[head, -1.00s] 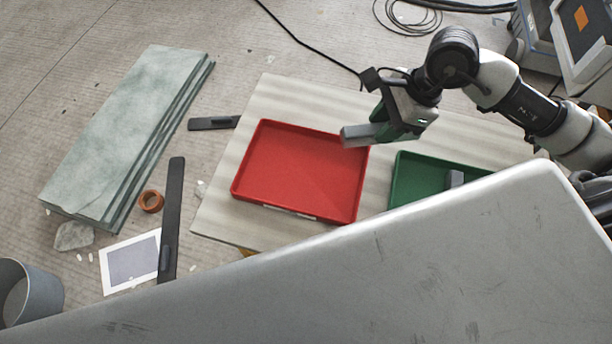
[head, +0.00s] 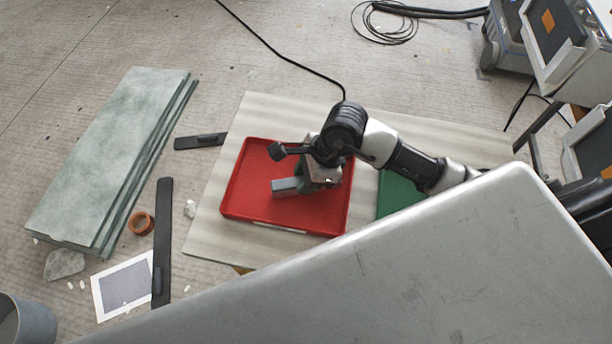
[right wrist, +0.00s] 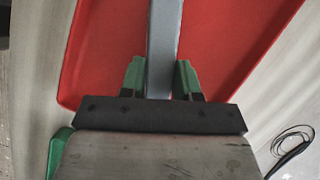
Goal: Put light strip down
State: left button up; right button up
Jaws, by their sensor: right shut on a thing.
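My right gripper (head: 308,184) is over the red tray (head: 240,205), with its green fingers pointing down into it. It is shut on a grey light strip (head: 285,186), whose end sticks out to the left in the head view. In the right wrist view the strip (right wrist: 165,40) runs lengthwise between the two green fingers (right wrist: 160,78), with red tray floor (right wrist: 110,50) on both sides. I cannot tell whether the strip touches the tray floor. My left gripper is not in view.
The trays stand on a pale board (head: 225,170). A green tray (head: 398,195) is at the right, partly hidden by my arm. Stacked greenish slabs (head: 110,150), an orange tape roll (head: 141,223) and a dark bar (head: 163,240) lie on the floor at the left. A cable crosses behind.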

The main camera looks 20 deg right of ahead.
jog(key=shift+f, duration=0.3)
jog(key=shift+f, duration=0.1)
jog(key=o, duration=1)
jog(key=shift+c, duration=0.2)
jog(key=v, duration=1.2)
